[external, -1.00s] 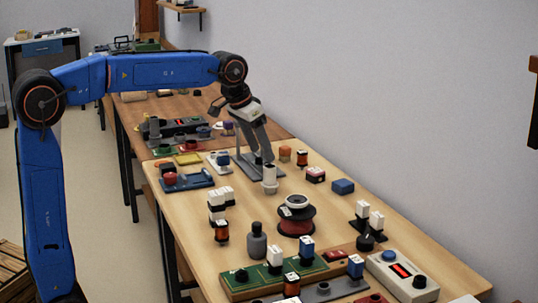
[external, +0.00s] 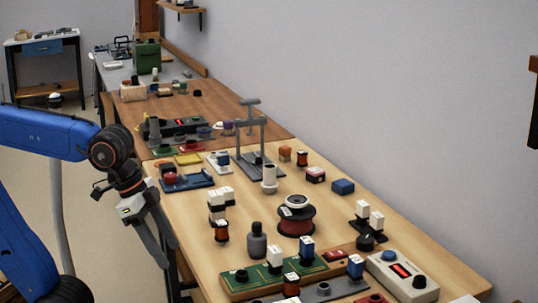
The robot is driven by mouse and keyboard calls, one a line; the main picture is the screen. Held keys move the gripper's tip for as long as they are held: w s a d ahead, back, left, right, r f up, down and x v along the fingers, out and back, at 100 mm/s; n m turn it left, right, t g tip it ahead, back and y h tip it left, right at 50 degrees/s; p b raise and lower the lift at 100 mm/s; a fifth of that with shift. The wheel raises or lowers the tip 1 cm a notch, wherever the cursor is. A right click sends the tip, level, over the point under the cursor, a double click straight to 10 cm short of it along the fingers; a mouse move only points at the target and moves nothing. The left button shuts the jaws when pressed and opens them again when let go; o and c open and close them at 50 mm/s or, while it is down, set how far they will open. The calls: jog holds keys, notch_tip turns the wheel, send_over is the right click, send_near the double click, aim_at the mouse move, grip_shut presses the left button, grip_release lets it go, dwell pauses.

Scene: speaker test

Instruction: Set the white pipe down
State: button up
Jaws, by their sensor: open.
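The white pipe (external: 269,180) stands upright on the light wooden table (external: 330,220), by the front of a grey stand (external: 262,145). I cannot tell whether its foot touches the stand's base. Nothing holds it. My gripper (external: 172,262) is open and empty, pointing down by the table's left edge, well to the left of the pipe and apart from it.
A spool of red wire (external: 296,222), a grey bottle (external: 257,243) and a stack of white and dark blocks (external: 217,210) stand nearer the camera. A blue tray-like fixture (external: 188,180) lies left of the pipe. A blue block (external: 343,187) lies to the right.

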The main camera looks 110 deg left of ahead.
jog(key=s+d+f+m+h, duration=0.1)
jog(key=s+d+f+m, duration=0.2)
jog(key=s+d+f, duration=0.5)
jog(key=shift+s+d, duration=0.25)
jog(key=shift+s, duration=0.3)
